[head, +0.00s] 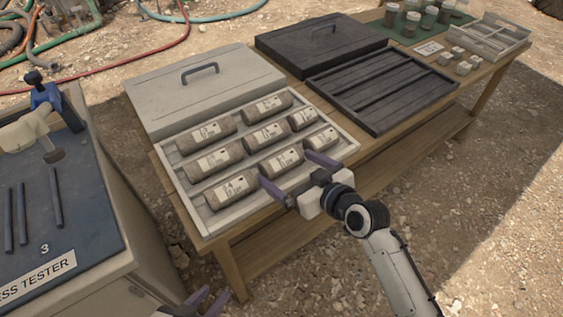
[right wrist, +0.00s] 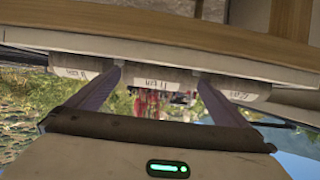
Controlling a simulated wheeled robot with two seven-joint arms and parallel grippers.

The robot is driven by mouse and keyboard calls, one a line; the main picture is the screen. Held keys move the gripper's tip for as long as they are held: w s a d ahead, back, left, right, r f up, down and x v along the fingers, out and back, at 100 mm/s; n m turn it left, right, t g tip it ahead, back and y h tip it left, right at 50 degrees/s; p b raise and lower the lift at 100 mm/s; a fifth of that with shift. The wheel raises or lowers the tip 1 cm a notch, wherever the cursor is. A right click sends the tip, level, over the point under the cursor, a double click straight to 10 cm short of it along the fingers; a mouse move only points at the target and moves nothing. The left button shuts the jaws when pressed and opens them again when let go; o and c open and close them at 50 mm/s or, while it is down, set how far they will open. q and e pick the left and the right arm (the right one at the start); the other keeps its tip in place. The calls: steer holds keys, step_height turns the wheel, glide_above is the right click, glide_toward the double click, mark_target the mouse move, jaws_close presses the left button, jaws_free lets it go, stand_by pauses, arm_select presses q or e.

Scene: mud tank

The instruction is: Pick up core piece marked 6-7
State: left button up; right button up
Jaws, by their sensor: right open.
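Several brown cylindrical core pieces with white labels lie in rows in a light tray (head: 335,152). The label marked 6-7 cannot be read with certainty on any of them. My right gripper (head: 288,174) is open at the tray's front edge. Its fingers point at the middle front piece (head: 283,162), one finger towards each end. In the right wrist view, the fingers (right wrist: 159,74) stand apart, with a labelled core piece (right wrist: 155,84) showing across the gap and nothing held. My left gripper (head: 210,298) shows only partly at the bottom edge, its fingers apart and empty.
A grey lid (head: 205,92) with a handle lies behind the tray. A black lid (head: 320,42) and an empty black slotted tray (head: 383,88) are to the right. Jars (head: 411,24) and small blocks (head: 457,52) stand farther right. A tester bench (head: 85,215) is at left.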

mark_target(287, 165)
steer(key=x, duration=0.5)
steer(key=shift+w+d+f+b, duration=0.1)
steer(key=shift+w+d+b, duration=0.05)
steer(key=shift+b, duration=0.15)
steer(key=c, duration=1.4)
steer(key=shift+r, duration=0.25)
steer(key=shift+c, duration=0.2)
